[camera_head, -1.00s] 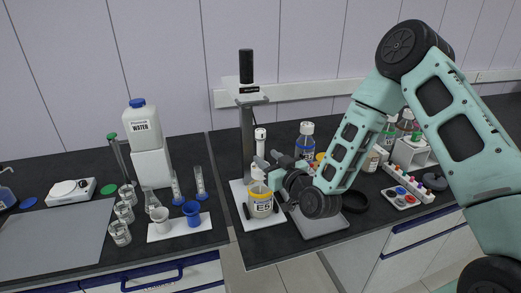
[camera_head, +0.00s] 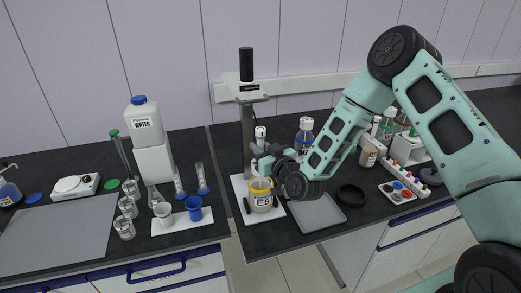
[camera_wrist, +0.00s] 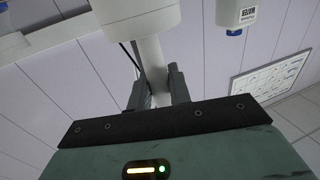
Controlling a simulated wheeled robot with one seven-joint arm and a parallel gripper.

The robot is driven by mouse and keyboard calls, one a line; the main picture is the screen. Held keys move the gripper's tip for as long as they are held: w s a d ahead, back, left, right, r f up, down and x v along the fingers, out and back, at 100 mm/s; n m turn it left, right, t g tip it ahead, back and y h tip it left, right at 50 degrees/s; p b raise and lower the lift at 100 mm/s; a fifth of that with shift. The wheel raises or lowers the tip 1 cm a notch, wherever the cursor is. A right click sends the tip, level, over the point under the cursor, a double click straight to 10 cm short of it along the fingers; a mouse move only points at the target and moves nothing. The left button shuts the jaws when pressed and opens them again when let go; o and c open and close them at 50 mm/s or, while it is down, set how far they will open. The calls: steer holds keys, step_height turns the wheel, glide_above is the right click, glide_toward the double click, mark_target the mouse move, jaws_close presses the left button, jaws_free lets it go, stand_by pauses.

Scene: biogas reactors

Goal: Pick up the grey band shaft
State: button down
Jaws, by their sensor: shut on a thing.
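My gripper (camera_head: 258,155) is in front of the black-topped stand (camera_head: 248,120), above the yellow-rimmed E5 jar (camera_head: 262,196). In the wrist view its two dark grey fingers (camera_wrist: 159,92) are shut on a pale upright shaft (camera_wrist: 150,62), one finger on each side. This is taken as the grey band shaft; its band cannot be made out there. A wide white cylinder (camera_wrist: 140,14) adjoins the shaft at the top of that view. In the head view a white upper piece (camera_head: 260,133) shows just above my gripper, and the rest of the shaft is hidden.
A grey tray (camera_head: 318,213) and black ring (camera_head: 352,194) lie to the right. The water jug (camera_head: 144,122), a blue cup (camera_head: 194,208) and several beakers stand left, across the gap between benches.

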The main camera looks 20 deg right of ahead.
mark_target(261, 128)
step_height(261, 128, up, 10)
steer(key=b, duration=0.3)
steer(key=shift+f, duration=0.25)
steer(key=shift+r+p, duration=0.35)
steer(key=shift+r, duration=0.75)
steer(key=shift+r, duration=0.2)
steer(key=shift+s+f, duration=0.1)
